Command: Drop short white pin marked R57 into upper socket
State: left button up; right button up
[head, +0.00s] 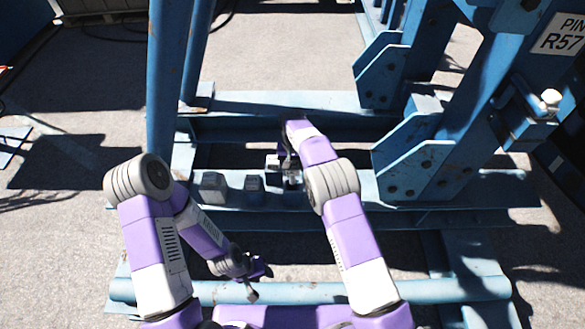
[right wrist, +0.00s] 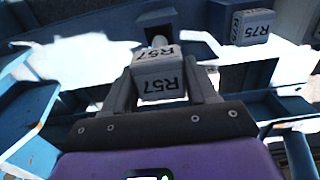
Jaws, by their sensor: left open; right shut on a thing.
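The white pin marked R57 (right wrist: 160,78) has a blocky grey-white head, with its label upside down in the right wrist view. My right gripper (right wrist: 163,90) is shut on that head, one finger on each side. A rounded white end (right wrist: 159,41) shows just beyond the head, by a dark opening in a blue block (right wrist: 156,18); I cannot tell whether it is inside. My left gripper (head: 254,279) is open and empty near the front.
A "PIN R57" sign (head: 562,34) is on the blue post at upper right, above a blue bracket (head: 527,118) with a white knob (head: 550,97). A block marked R75 (right wrist: 251,27) stands beside the pin. Grey blocks (head: 213,187) sit on the beam. Slanted blue plates (head: 412,155) stand to the right.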

jog(key=shift+r, duration=0.25)
jog(key=shift+r+p, duration=0.55)
jog(key=shift+r, duration=0.1)
dwell(0.3)
